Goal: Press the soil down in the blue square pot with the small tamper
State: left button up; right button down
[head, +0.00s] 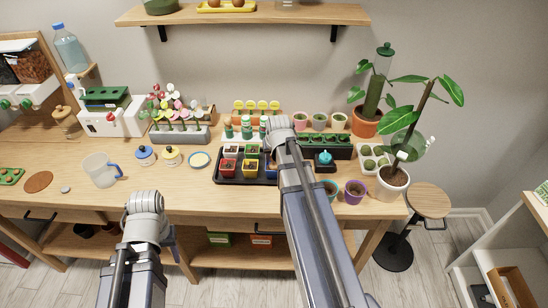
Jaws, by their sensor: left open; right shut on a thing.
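The black tray (222,181) on the bench holds several small square pots, among them a red one (230,151) and a yellow one (249,171). A sliver of blue, which looks like the blue square pot (270,171), shows at the tray's right side, mostly covered by my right arm. I cannot make out its soil. My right arm reaches over the tray's right side, and its jaws and anything in them are hidden behind it. My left arm is lower, in front of the bench edge, and its jaws are hidden too. I cannot make out the small tamper.
A clear mug (102,170), blue-lidded jar (145,155), yellow-lidded jar (171,156) and small dish (200,160) stand left of the tray. A teal pot (330,189), purple pot (354,191) and potted plant (393,186) stand right. The bench front by the mug is fairly clear.

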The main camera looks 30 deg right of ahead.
jog(key=shift+r, duration=0.1)
notch_tip(320, 180, up, 7)
jog(key=p, duration=0.7)
jog(key=shift+d, duration=0.15)
dwell(0.4)
